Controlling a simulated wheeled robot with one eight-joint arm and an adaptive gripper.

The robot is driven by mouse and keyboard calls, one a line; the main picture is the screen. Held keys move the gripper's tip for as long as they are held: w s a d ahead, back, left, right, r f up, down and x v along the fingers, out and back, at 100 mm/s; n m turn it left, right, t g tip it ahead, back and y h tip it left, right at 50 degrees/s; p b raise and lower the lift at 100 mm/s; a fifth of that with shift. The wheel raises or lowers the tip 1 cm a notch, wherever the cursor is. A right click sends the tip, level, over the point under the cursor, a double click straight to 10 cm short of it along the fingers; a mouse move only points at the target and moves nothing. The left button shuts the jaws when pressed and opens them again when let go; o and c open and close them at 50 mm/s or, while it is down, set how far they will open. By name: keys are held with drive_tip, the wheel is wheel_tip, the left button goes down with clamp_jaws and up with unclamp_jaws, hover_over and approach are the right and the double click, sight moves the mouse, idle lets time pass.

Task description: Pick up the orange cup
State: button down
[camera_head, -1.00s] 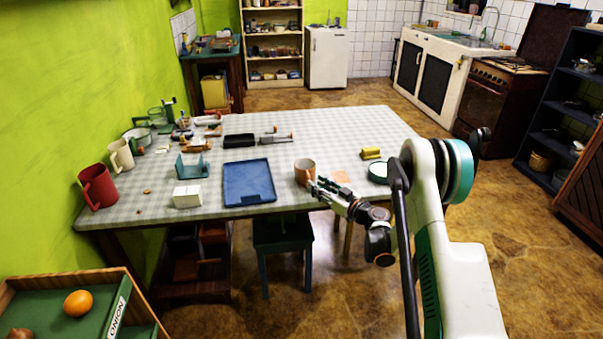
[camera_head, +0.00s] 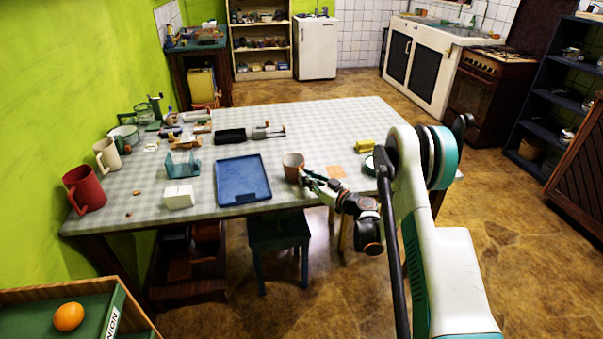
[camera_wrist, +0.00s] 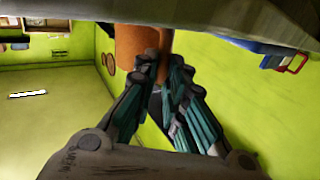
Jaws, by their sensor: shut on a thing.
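The orange cup (camera_head: 292,167) is at the table's front edge, right of the blue tray, in the head view. My gripper (camera_head: 308,178) reaches it from the lower right. In the wrist view the orange cup (camera_wrist: 137,45) is at the top middle, between and beyond the fingertips of my gripper (camera_wrist: 155,62). The fingers are shut on the cup's near side. The exact contact point is partly hidden by the fingers. I cannot tell whether the cup's base touches the table.
The checked table (camera_head: 340,125) holds a blue tray (camera_head: 243,180), a white box (camera_head: 179,197), a red mug (camera_head: 84,190) and a cream mug (camera_head: 106,154). A yellow object (camera_head: 365,146) lies to the right. A stool (camera_head: 279,240) stands below the front edge.

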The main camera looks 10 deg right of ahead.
drive_tip(key=shift+r, duration=0.1)
wheel_tip(320, 180, up, 20)
drive_tip(key=p, duration=0.7)
idle(0.6)
